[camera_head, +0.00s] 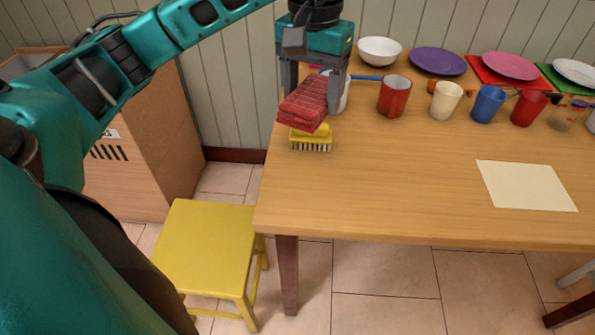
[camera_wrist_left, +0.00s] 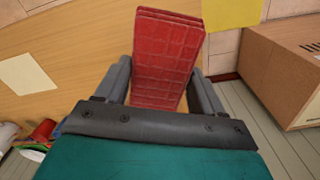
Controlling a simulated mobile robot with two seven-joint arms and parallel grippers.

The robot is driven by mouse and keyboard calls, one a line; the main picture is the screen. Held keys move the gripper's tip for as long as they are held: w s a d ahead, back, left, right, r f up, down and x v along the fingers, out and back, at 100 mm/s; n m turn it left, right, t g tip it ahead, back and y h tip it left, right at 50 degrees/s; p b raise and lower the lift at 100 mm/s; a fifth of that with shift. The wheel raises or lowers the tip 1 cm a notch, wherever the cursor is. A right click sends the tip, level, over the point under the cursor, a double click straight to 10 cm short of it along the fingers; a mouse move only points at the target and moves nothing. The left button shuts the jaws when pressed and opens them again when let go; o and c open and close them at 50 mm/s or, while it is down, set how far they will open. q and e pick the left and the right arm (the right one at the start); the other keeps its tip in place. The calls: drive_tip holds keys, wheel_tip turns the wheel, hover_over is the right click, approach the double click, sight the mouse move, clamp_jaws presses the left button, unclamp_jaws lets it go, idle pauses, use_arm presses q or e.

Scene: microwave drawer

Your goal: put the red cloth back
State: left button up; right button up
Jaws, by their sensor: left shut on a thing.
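The red cloth (camera_head: 304,101) is folded into a flat block with a grid pattern. My left gripper (camera_head: 312,98) points down over the table's left end and is shut on the cloth. The left wrist view shows the cloth (camera_wrist_left: 167,55) between the two grey fingers (camera_wrist_left: 160,82). In the head view the cloth is at or just above a yellow scrubbing brush (camera_head: 311,141), whose bristles face down on the table. I cannot tell whether cloth and brush touch. My right gripper is not in view.
A white bowl (camera_head: 379,50) and plates are behind. A pale sheet (camera_head: 526,186) lies on the wooden table (camera_head: 400,190). A yellow stool (camera_head: 207,245) and cardboard box (camera_head: 150,150) stand left.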

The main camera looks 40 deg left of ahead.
use_arm(q)
drive_tip(key=shift+a, duration=0.15)
drive_tip(key=shift+s+f, duration=0.1)
drive_tip(key=shift+f, duration=0.1)
drive_tip(key=b, duration=0.2)
hover_over(306, 187)
wheel_tip(306, 187, down, 15)
drive_tip(key=shift+f, duration=0.1)
drive_tip(key=shift+f+b, duration=0.3)
drive_tip(key=shift+f, duration=1.85)
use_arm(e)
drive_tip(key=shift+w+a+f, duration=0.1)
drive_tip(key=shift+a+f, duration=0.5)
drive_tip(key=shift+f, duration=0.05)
use_arm(q)
drive_tip(key=shift+f, duration=0.1)
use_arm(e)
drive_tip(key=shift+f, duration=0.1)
use_arm(q)
drive_tip(key=shift+f, duration=0.15)
drive_tip(key=o, duration=0.9)
drive_tip(key=shift+o, duration=0.2)
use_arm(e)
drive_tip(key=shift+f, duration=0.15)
